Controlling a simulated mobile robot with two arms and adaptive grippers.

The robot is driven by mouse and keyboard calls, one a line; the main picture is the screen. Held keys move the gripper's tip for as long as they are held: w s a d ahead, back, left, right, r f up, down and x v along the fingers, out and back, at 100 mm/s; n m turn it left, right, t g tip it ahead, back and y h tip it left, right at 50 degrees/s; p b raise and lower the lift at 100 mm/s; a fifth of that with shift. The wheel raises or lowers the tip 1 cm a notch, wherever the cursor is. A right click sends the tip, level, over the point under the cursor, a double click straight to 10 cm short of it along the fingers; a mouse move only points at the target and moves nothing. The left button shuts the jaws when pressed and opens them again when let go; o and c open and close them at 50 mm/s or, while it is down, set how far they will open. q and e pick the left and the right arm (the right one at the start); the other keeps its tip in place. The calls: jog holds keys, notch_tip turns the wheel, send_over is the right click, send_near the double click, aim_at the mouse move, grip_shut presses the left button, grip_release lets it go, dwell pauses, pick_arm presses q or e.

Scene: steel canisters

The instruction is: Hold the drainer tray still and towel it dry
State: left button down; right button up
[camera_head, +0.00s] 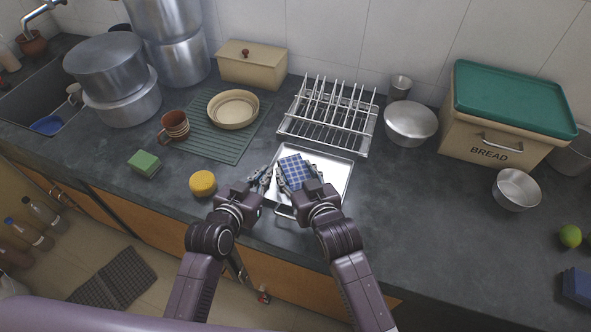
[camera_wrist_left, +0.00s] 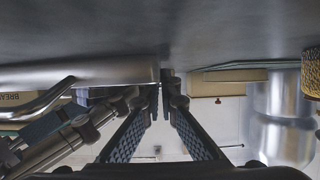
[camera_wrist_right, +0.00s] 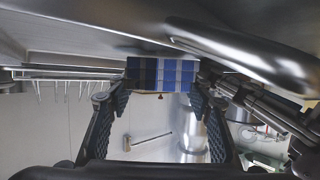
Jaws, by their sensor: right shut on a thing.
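The shallow metal drainer tray (camera_head: 334,173) lies on the dark counter in front of the wire rack. A blue checked towel (camera_head: 296,170) is over the tray's left part. My right gripper (camera_head: 296,184) is shut on the towel, which shows between its fingers in the right wrist view (camera_wrist_right: 160,76). My left gripper (camera_head: 268,178) is at the tray's left edge. In the left wrist view its fingertips (camera_wrist_left: 166,84) are close together beside the tray's end (camera_wrist_left: 110,73); whether they grip the rim is unclear.
The wire rack (camera_head: 328,118) stands behind the tray. A mug (camera_head: 175,126) and bowl (camera_head: 234,108) are on a green mat (camera_head: 225,148). Metal bowls and the bread bin (camera_head: 503,139) are right. Counter right of the tray is clear.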

jog(key=shift+f, duration=0.65)
jog(key=shift+s+d, duration=0.3)
jog(key=shift+d, duration=0.6)
jog(key=shift+s+d, duration=0.25)
jog(key=shift+d, duration=0.6)
jog(key=shift+w+a, duration=0.25)
jog(key=shift+a, duration=0.65)
jog(key=shift+w+a, duration=0.25)
jog(key=shift+a, duration=0.6)
jog(key=shift+r, duration=3.05)
jog(key=shift+r, duration=1.5)
